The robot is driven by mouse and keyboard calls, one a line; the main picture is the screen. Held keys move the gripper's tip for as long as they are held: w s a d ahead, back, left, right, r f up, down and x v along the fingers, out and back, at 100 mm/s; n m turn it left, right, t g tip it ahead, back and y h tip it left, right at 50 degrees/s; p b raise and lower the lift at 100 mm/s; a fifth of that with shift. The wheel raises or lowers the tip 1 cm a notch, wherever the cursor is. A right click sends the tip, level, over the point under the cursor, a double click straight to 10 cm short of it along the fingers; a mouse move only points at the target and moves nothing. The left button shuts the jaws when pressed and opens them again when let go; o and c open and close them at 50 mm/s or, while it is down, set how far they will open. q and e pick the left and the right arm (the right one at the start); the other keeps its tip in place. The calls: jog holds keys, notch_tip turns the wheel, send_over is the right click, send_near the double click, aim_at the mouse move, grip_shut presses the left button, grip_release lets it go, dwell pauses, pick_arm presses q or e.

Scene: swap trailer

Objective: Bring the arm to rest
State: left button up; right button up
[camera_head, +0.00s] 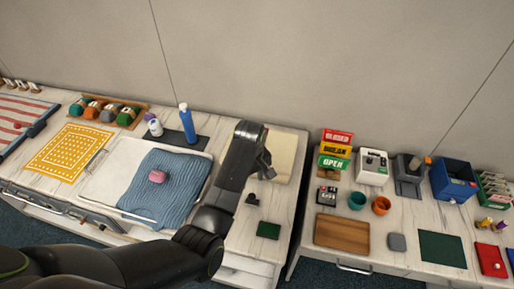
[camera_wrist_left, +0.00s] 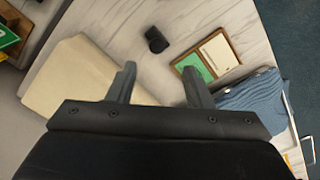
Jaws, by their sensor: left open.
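My left arm reaches in from the lower left of the head view and bends up over the table. My left gripper (camera_head: 265,170) is above the table beside a beige board (camera_head: 286,152). In the left wrist view its two fingers (camera_wrist_left: 160,72) stand apart with nothing between them. A small black object (camera_wrist_left: 156,40) lies on the table beyond the fingertips; it also shows in the head view (camera_head: 252,199). My right gripper is not in view.
A dark green square (camera_head: 268,230) lies in front. A second table with several goods is at right.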

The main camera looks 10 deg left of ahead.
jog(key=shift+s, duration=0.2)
pick_arm(q)
jog(key=s+a+f+m+t, duration=0.2)
jog(key=s+a+f+m, duration=0.15)
jog(key=s+a, duration=1.1)
jog(key=s+a+r+m+t+y, duration=0.1)
jog(key=s+a+r+m, duration=0.15)
jog(key=s, duration=0.55)
jog(key=s+a+r+m+t+y, duration=0.1)
jog(key=s+a+r+m, duration=0.15)
jog(key=s, duration=0.55)
notch_tip(320, 180, down, 33)
jog(key=s+a+n+g+b, duration=0.1)
jog(key=a+g+b, duration=0.1)
jog(key=b, duration=0.6)
jog(key=s+f+b, duration=0.3)
jog(key=s+f, duration=0.4)
jog(key=f, duration=0.3)
jog(key=s+d+f+h+b, duration=0.1)
jog(key=s+f+b, duration=0.2)
jog(key=s+f, duration=0.4)
notch_tip(320, 180, down, 4)
jog(key=shift+s+d+r+g+b, duration=0.15)
jog(key=shift+s+g+b, duration=0.15)
jog(key=shift+g, duration=0.1)
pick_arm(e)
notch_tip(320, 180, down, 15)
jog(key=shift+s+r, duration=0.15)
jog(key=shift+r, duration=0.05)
